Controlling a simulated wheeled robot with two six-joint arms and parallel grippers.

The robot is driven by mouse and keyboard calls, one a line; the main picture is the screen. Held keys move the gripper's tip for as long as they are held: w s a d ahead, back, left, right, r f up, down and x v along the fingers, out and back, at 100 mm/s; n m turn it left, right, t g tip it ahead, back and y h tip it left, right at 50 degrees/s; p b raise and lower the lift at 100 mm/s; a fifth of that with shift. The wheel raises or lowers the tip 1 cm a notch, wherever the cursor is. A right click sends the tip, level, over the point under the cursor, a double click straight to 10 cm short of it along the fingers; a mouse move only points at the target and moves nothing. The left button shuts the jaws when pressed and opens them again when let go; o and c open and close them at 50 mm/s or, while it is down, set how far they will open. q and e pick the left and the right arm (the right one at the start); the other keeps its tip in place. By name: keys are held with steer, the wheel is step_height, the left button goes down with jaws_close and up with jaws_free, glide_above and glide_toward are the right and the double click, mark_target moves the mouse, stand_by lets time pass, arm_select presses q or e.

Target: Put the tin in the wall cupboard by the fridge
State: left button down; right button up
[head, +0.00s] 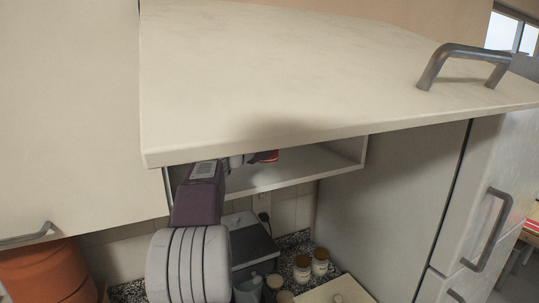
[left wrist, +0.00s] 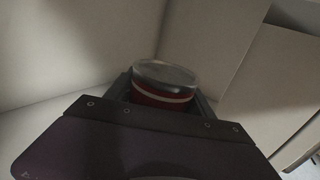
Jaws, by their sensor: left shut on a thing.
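The tin (left wrist: 164,82) is red with a pale band and a grey metal lid. It sits between the fingers of my left gripper (left wrist: 165,97), which is shut on it. In the head view a bit of the red tin (head: 268,156) shows below the raised door's edge. My left gripper (head: 240,160) is inside the open wall cupboard (head: 290,176), mostly hidden by the raised door (head: 300,70). The cupboard stands beside the fridge (head: 395,190). I cannot tell whether the tin touches the cupboard floor. My right gripper is not in view.
The raised door has a metal handle (head: 465,62) and hangs close above my left arm. A closed cupboard (head: 75,110) is to the left. On the counter below are jars (head: 302,268), a dark appliance (head: 248,245) and an orange container (head: 45,270). The cupboard's right part looks empty.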

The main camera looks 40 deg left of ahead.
mark_target(274, 159)
arm_select(q)
steer(key=shift+s+a+r, duration=0.1)
steer(key=shift+s, duration=0.55)
steer(key=f, duration=0.2)
steer(key=f+b, duration=0.1)
steer(key=shift+w+d+f, duration=0.2)
steer(key=shift+f, duration=0.2)
steer(key=shift+w+a+f, duration=0.1)
steer(key=shift+w+f, duration=0.05)
steer(key=c, duration=0.7)
jaws_free()
steer(key=o, duration=0.3)
steer(key=shift+s, duration=0.25)
steer(key=shift+o, duration=0.2)
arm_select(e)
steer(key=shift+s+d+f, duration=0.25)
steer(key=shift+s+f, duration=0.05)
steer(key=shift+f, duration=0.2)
